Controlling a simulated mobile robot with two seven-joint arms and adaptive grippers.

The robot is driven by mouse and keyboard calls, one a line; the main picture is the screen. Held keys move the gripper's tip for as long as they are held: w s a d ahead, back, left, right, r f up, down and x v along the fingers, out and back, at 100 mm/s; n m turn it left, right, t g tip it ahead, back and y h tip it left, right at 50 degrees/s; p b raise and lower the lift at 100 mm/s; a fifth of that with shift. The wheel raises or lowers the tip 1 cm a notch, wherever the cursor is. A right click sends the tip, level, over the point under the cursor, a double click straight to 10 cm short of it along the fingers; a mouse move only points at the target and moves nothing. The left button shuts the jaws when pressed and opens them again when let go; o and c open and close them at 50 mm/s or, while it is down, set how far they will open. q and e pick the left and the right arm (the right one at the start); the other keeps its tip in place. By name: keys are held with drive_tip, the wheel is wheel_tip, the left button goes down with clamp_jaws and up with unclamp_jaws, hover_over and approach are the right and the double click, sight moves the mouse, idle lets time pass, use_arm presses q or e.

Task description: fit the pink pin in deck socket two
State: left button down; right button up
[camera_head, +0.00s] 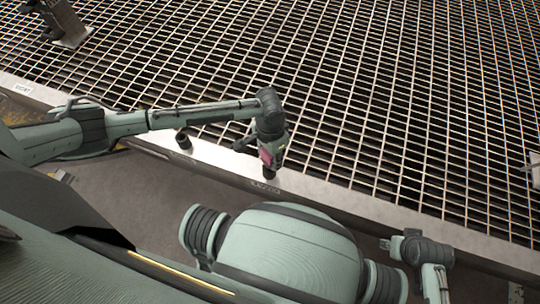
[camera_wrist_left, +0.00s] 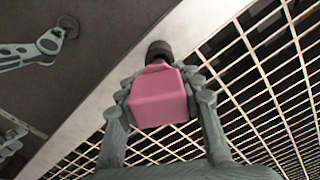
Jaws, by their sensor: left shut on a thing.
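My left gripper (camera_head: 267,162) is shut on the pink pin (camera_head: 265,156), over the pale metal strip at the edge of the grating. The pin's pink block (camera_wrist_left: 158,97) sits between both fingers in the left wrist view. A short dark cylinder (camera_wrist_left: 158,50) shows just beyond the block; a dark round end also shows below the gripper in the head view. Whether this is the pin's end or a socket, and whether they touch, I cannot tell. Part of my right arm shows at the lower right; its fingers are too small to read.
A short dark upright cylinder (camera_head: 183,140) stands on the metal strip (camera_head: 215,155) left of my left gripper. A small label (camera_head: 265,187) is on the strip's front edge. The grating (camera_head: 380,110) is mostly bare. A dark fixture (camera_head: 68,25) stands at the upper left.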

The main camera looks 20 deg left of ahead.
sight(270, 163)
use_arm(q)
drive_tip(key=shift+f+b, duration=0.7)
drive_tip(key=shift+f, duration=0.8)
drive_tip(key=c, duration=0.9)
unclamp_jaws()
wheel_tip(270, 163, up, 12)
drive_tip(key=shift+r, duration=0.1)
